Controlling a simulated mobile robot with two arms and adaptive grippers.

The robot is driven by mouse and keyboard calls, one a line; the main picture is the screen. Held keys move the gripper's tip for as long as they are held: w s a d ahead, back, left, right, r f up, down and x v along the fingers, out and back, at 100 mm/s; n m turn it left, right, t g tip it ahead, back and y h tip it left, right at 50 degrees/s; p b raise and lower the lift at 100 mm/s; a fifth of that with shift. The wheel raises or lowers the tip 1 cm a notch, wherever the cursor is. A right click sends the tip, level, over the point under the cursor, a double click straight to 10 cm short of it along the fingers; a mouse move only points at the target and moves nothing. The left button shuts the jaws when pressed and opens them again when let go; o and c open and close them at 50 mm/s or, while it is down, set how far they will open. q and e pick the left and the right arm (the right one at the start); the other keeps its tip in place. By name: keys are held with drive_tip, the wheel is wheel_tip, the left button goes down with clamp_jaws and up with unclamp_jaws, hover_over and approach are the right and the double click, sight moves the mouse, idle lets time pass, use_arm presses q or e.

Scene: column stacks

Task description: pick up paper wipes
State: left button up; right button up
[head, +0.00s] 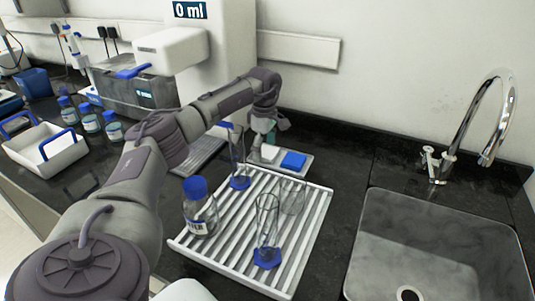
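A small white item (269,152), which looks like the paper wipes, lies on a small grey tray (287,172) behind the ribbed drying rack. A blue block (293,160) lies beside it on the same tray. My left arm reaches across the counter, and my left gripper (260,137) points down just above and to the left of the white item. The gripper is small and partly covered by the arm, so I cannot tell whether its fingers are open or touch the item. My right gripper does not show.
A white ribbed rack (315,222) holds a blue-capped bottle (201,215), a blue-based cylinder (267,225), another cylinder (239,165) and a clear beaker (292,195). A sink (440,245) with a tall faucet (487,130) is at the right. A white carrier (48,150) stands left.

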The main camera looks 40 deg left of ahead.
sight(265, 150)
use_arm(q)
drive_tip(key=c, duration=0.4)
drive_tip(key=shift+r, duration=0.1)
drive_tip(key=shift+r, duration=0.45)
wheel_tip(265, 150, up, 3)
drive_tip(key=shift+w+f+b, duration=0.1)
drive_tip(key=shift+b, duration=0.2)
drive_tip(key=s+d+r, duration=0.1)
drive_tip(key=d+r, duration=0.1)
drive_tip(key=d, duration=0.1)
drive_tip(key=d+r+b, duration=0.1)
drive_tip(key=d+r, duration=0.1)
drive_tip(key=d, duration=0.2)
drive_tip(key=s+d+r, duration=0.1)
drive_tip(key=d+r, duration=0.2)
drive_tip(key=d, duration=0.1)
drive_tip(key=shift+s+d+r, duration=0.1)
drive_tip(key=shift+s+d, duration=0.15)
drive_tip(key=shift+s, duration=0.1)
